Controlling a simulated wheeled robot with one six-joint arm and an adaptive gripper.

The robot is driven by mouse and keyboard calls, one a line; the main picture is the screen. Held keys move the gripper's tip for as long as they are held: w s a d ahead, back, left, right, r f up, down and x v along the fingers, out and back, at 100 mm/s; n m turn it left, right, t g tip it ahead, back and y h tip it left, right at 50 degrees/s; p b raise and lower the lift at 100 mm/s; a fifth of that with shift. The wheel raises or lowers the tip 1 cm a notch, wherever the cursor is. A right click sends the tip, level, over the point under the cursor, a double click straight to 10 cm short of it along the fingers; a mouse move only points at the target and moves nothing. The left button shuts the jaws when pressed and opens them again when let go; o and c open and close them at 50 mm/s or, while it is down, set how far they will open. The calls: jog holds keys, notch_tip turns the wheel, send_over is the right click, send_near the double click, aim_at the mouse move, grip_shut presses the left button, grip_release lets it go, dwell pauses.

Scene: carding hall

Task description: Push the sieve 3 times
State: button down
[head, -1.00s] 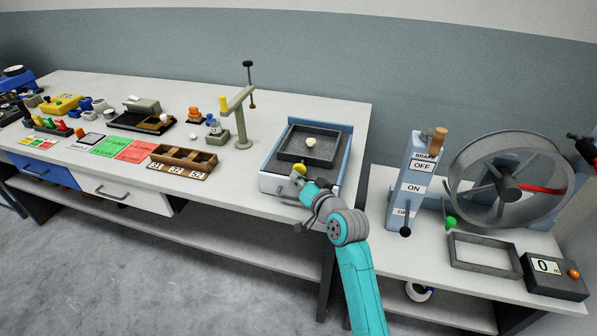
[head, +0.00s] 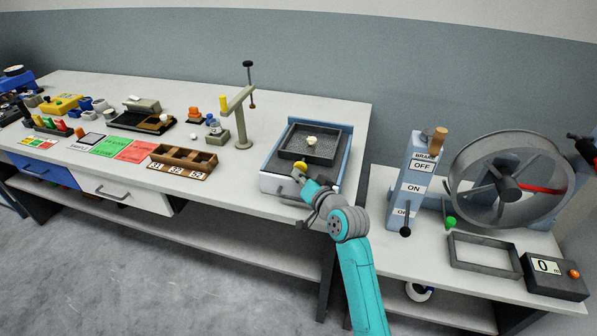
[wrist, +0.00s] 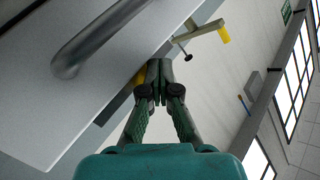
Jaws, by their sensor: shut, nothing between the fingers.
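The sieve (head: 328,155) is a dark square tray with a pale lump (head: 311,141) in it. It sits in a blue and white box (head: 285,185) at the right end of the long bench. A yellow knob (head: 300,166) stands at the sieve's front side. My gripper (head: 299,175) is shut and empty at the knob, on its near side. In the wrist view the closed fingertips (wrist: 160,70) overlap the yellow knob (wrist: 140,76), which is partly hidden. I cannot tell whether they touch.
A post with a yellow-ended arm (head: 239,120) stands left of the box. A brown compartment tray (head: 183,162) lies further left. On the lower right bench are a brake lever panel (head: 413,180), a spoked wheel (head: 510,180), an empty frame (head: 485,252) and a counter (head: 555,276).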

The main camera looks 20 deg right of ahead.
jog(key=shift+w+d, duration=0.5)
jog(key=shift+w, duration=0.15)
dwell(1.0)
dwell(0.4)
jog(key=shift+s+a, duration=0.6)
jog(key=shift+s, duration=0.2)
jog(key=shift+s+a, duration=0.6)
jog(key=shift+s, duration=0.2)
jog(key=shift+s+a, duration=0.1)
jog(key=shift+s+a, duration=0.7)
jog(key=shift+s, duration=0.3)
jog(key=shift+s+a, duration=0.65)
jog(key=shift+s, duration=0.3)
